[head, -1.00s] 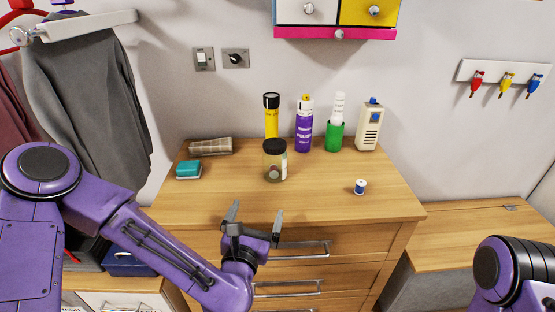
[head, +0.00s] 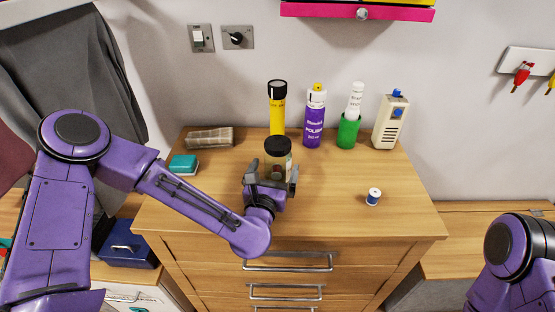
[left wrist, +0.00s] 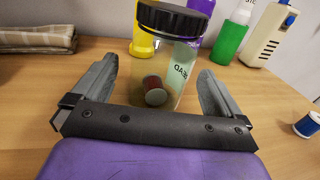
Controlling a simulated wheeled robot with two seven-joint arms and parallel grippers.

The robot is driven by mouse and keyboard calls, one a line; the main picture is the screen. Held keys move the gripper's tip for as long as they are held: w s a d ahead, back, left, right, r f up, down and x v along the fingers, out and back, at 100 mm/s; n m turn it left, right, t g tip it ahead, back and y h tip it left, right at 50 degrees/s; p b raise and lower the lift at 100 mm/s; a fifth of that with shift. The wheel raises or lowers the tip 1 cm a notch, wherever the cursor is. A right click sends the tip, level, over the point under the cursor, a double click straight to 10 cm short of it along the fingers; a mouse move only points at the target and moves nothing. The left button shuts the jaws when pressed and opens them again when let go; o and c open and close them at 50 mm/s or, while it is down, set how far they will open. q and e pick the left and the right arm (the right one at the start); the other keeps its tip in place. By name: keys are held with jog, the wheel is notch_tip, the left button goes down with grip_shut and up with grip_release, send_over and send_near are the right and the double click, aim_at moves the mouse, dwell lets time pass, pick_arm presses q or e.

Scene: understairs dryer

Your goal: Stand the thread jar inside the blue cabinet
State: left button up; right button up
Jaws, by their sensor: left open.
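The thread jar (head: 278,152) is a clear jar with a black lid and a pale label, standing upright on the wooden chest top. In the left wrist view the jar (left wrist: 172,55) shows a dark red spool inside. My left gripper (head: 271,172) is open, just in front of the jar. In the left wrist view its fingers (left wrist: 158,82) point toward the jar, one on each side of its lower part; I cannot tell whether either touches it. My right gripper is out of view. No blue cabinet shows clearly; only the bottom of a wall unit (head: 360,12) is visible.
Behind the jar stand a yellow bottle (head: 277,112), a purple polish can (head: 314,122), a green container (head: 348,131) and a cream device (head: 389,124). A teal-topped block (head: 184,165) and folded cloth (head: 209,138) lie left. A blue thread spool (head: 373,197) stands right.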

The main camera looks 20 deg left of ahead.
pick_arm(q)
jog(key=w+p, duration=0.2)
jog(key=w, duration=0.2)
jog(key=shift+w, duration=0.3)
jog(key=shift+w+a+f, duration=0.1)
jog(key=shift+w+a, duration=0.05)
jog(key=shift+w, duration=0.2)
jog(key=c, duration=1.2)
